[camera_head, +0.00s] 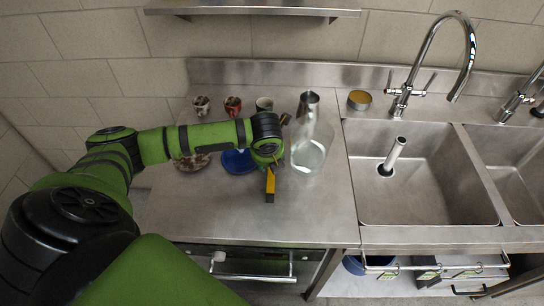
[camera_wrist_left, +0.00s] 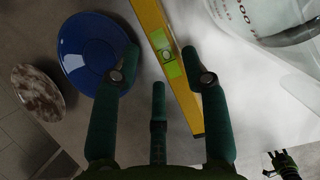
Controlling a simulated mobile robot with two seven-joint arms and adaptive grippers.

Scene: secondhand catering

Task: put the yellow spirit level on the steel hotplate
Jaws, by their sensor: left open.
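The yellow spirit level (camera_head: 270,184) lies on the steel counter, just beneath my left gripper (camera_head: 268,158), which hides its far part. In the left wrist view the level (camera_wrist_left: 163,48), with a green vial, runs between the fingertips and passes behind the right finger. My left gripper (camera_wrist_left: 159,62) is open, its fingers apart around the level, with no clear contact. I cannot pick out a separate steel hotplate in these views. A small green and black shape (camera_wrist_left: 284,164) at the wrist view's lower right may be my right gripper; its fingers are unclear.
A blue plate (camera_wrist_left: 88,52) and a brown speckled plate (camera_wrist_left: 38,91) lie left of the level. A clear glass jar (camera_head: 308,152) stands close on its right. A sink (camera_head: 420,185) is right; the front counter is clear.

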